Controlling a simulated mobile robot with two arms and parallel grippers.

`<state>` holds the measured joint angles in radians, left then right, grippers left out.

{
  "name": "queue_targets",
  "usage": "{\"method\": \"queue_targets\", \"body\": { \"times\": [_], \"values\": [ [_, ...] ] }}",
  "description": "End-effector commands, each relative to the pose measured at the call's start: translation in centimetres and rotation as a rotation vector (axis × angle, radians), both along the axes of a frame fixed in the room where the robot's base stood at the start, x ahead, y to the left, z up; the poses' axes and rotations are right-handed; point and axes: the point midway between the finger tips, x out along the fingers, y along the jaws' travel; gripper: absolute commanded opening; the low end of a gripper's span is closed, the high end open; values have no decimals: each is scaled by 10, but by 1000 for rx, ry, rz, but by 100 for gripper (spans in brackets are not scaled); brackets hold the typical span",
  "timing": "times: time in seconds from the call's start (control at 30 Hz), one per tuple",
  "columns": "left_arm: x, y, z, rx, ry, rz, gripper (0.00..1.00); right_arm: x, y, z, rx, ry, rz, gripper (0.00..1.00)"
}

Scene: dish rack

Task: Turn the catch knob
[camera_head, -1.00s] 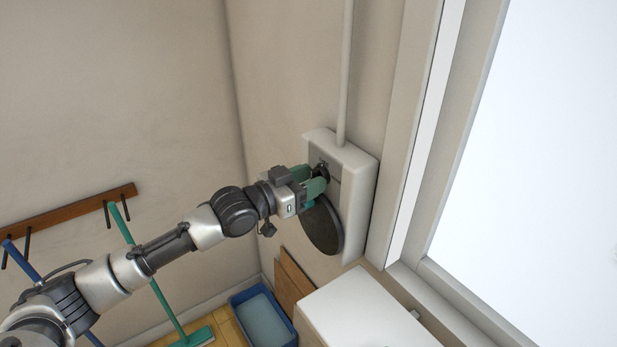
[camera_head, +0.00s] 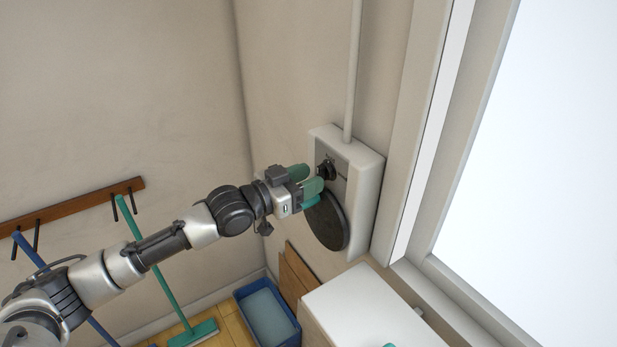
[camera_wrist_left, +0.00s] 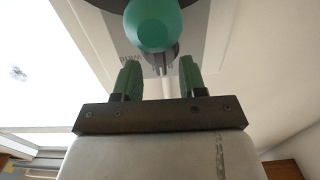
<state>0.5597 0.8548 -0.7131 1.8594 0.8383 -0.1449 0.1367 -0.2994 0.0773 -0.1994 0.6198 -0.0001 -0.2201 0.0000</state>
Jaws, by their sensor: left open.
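A small black catch knob (camera_head: 326,169) sits on the grey front plate of a white wall box (camera_head: 369,178). Below it on the box is a large dark round disc (camera_head: 327,222). My left gripper (camera_head: 308,179) has green fingers and is open, just left of the knob and apart from it, with nothing held. In the left wrist view the two fingers (camera_wrist_left: 160,77) stand apart. A round green ball-like part (camera_wrist_left: 153,24) lies ahead of them and covers much of the plate behind. My right gripper cannot be made out.
A white pipe (camera_head: 352,75) runs up from the box. A window frame (camera_head: 425,140) stands close on the right. A white-topped cabinet (camera_head: 368,308) and a blue bin (camera_head: 265,312) are below. A hook rail with brooms (camera_head: 75,215) is on the left wall.

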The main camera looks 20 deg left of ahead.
Motion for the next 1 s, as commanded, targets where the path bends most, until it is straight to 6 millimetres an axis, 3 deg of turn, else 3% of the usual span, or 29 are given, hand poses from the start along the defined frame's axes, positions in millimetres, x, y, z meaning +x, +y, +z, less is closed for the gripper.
{"method": "queue_targets", "body": {
  "times": [0.23,0.73,1.0],
  "values": [
    [-3,3,0,1,1,1,41,0,0,1,0,1,1,72],
    [-42,33,0,2,1,1,41,-1,-1,10,0,1,2,72],
    [-48,37,0,1,-1,0,41,-1,-3,11,-4,1,3,72]
  ]
}}
